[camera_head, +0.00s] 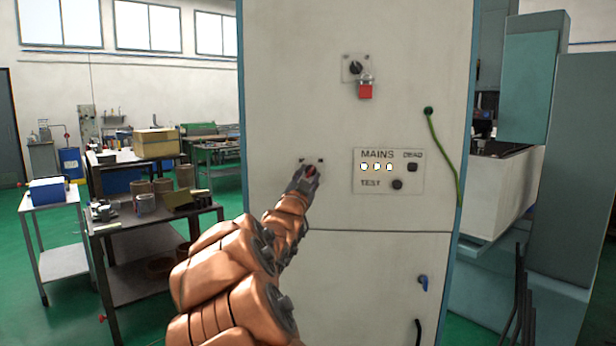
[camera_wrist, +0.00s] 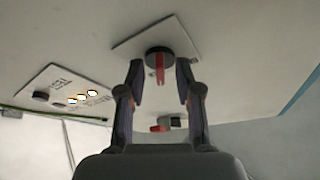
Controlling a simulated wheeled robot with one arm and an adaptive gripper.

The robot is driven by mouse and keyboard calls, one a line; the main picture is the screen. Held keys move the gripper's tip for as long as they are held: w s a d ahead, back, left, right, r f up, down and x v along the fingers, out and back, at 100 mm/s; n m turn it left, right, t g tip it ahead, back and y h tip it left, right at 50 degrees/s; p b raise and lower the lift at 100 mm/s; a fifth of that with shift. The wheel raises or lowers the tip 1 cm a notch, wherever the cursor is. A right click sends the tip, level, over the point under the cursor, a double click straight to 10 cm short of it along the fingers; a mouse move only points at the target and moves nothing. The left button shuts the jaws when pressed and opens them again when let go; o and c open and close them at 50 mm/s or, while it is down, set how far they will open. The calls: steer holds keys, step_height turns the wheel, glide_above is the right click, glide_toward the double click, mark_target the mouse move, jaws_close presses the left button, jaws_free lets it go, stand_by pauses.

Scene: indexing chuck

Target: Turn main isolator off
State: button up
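A rotary switch with a red handle on a round black base (camera_wrist: 159,57) sits on a square plate on the cabinet front; I take it for the main isolator. In the wrist view the red handle lies between the fingertips of my gripper (camera_wrist: 160,72), with a visible gap on each side. My gripper is open and holds nothing. In the head view my gripper (camera_head: 308,176) is at the cabinet and hides most of this switch and its plate. A bit of red shows between the fingers there.
The MAINS panel (camera_head: 388,186) with three lit white lamps is right of my gripper. Above are a black knob (camera_head: 356,67) and a red padlock-like piece (camera_head: 366,91). A green cable (camera_head: 437,146) hangs at right. A cluttered workbench (camera_head: 150,217) stands left.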

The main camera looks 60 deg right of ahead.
jaws_close()
steer(key=shift+s+f+n, duration=0.1)
steer(key=shift+n, duration=0.2)
stand_by(0.4)
steer(key=n+t+b, duration=0.2)
steer(key=n, duration=0.1)
steer(key=shift+s+d+f+n, duration=0.1)
steer(key=shift+n, duration=0.2)
steer(key=n+t+y+b, duration=0.1)
steer(key=n+t, duration=0.1)
steer(key=n, duration=0.2)
steer(key=shift+s, duration=0.15)
steer(key=n+t, duration=0.1)
steer(key=n, duration=0.1)
steer(key=n+y, duration=0.1)
steer(key=n, duration=0.1)
steer(key=n+t+y, duration=0.1)
steer(key=n, duration=0.1)
steer(key=shift+s+d+r+t, duration=0.15)
steer(key=shift+r+t, duration=0.1)
steer(key=shift+t, duration=0.05)
steer(key=shift+n+t+y, duration=0.5)
steer(key=shift+n+y, duration=0.2)
steer(key=shift+n, duration=0.8)
